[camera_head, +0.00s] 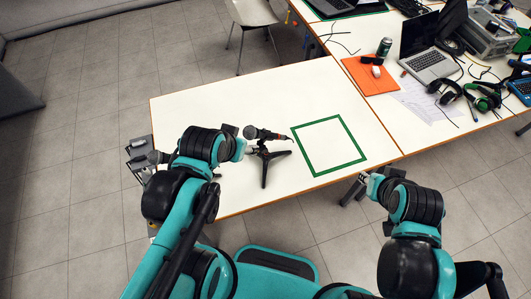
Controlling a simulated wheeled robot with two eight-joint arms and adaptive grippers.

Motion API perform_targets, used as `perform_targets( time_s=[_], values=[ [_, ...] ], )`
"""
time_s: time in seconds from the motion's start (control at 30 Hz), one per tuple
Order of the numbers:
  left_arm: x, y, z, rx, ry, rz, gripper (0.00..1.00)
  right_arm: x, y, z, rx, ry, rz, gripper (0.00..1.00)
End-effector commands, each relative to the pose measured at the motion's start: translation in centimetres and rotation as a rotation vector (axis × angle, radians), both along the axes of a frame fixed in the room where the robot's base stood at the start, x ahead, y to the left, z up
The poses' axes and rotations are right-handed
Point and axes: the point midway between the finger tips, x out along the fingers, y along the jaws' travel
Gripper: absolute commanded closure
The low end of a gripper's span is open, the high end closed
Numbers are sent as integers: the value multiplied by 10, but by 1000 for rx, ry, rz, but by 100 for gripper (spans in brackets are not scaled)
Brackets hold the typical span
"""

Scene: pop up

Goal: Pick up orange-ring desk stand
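A small black desk stand (266,163) with splayed legs stands upright on the white table. It carries a dark microphone (264,134) that lies roughly level and points right. I cannot clearly make out an orange ring at this size. My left gripper (241,147) is just left of the stand, close to the microphone's left end. Whether they touch, and how its fingers stand, I cannot tell. My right gripper (364,178) is off the table's front edge, away from the stand. Its fingers are too small to read.
A green square outline (329,169) marks bare tabletop right of the stand. The white table (215,108) is clear behind it. A second microphone (157,157) shows behind my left arm, by a grey rack (139,150). A cluttered desk with a laptop (428,62) adjoins at right.

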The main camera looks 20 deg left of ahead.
Motion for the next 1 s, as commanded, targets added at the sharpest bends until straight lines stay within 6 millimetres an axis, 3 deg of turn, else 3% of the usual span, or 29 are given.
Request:
perform_targets(
  time_s=[0.33, 0.6, 0.8, 1.0],
  values=[
    [59, -4, -23, 134, 81, -375, 46, 0, 0, -3, 0, 0, 0, 68],
    [116, -6, -71, 235, 93, -800, 46, 0, 0, -3, 0, 0, 0, 68],
    [133, -6, -95, 268, 75, -966, 46, 0, 0, -3, 0, 0, 0, 68],
    [140, -9, -109, 277, 68, -1009, 46, 0, 0, -6, 0, 0, 0, 68]
  ],
)
